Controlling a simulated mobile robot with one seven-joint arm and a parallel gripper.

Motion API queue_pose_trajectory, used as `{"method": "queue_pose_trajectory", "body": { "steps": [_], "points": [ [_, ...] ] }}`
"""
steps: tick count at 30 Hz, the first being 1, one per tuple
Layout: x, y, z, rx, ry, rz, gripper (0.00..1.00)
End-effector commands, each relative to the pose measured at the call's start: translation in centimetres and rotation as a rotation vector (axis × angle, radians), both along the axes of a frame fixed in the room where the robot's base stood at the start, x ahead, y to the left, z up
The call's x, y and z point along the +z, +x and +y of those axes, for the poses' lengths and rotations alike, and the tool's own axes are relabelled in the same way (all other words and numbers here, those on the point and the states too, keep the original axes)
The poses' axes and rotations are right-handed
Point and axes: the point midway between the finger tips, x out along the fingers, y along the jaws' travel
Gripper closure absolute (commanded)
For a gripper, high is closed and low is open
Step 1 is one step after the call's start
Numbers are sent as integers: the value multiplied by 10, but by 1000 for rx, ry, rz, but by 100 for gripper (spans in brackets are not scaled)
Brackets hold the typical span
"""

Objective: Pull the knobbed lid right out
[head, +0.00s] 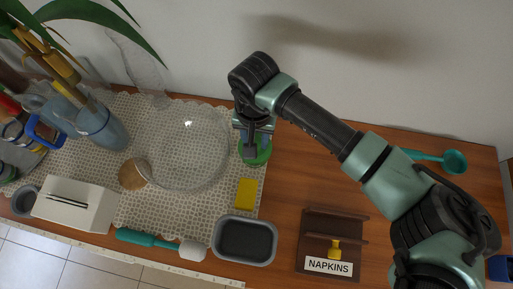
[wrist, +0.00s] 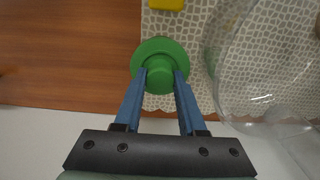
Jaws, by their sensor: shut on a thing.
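The green knobbed lid (head: 262,157) is at the right edge of the lace mat, partly hidden by my gripper (head: 251,151) in the head view. In the wrist view the round flange of the lid (wrist: 157,46) faces the camera, and its knob sits between the two blue fingers of my gripper (wrist: 161,78). My gripper is shut on the knob. A large clear glass vessel (head: 187,150) stands just left of the lid in the head view. A green tint shows in its near wall in the wrist view (wrist: 210,50). I cannot tell whether lid and glass touch.
A yellow block (head: 246,194) and a grey tub (head: 245,241) lie in front of the lid. A brown napkin holder (head: 332,242) stands front right. A wooden ball (head: 133,174), blue pitcher (head: 103,131) and plant are left. Bare wood (head: 310,175) lies right of the mat.

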Motion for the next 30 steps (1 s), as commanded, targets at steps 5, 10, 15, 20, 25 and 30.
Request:
{"method": "queue_pose_trajectory", "body": {
  "steps": [5, 10, 15, 20, 25, 30],
  "points": [
    [13, 0, 0, 1, -1, -1, 100],
    [23, 0, 0, 2, -1, -1, 100],
    [31, 0, 0, 1, -1, -1, 100],
    [31, 0, 0, 0, 0, 1, 100],
    [31, 0, 0, 1, 0, 0, 100],
    [31, 0, 0, -2, 0, 0, 100]
  ]
}}
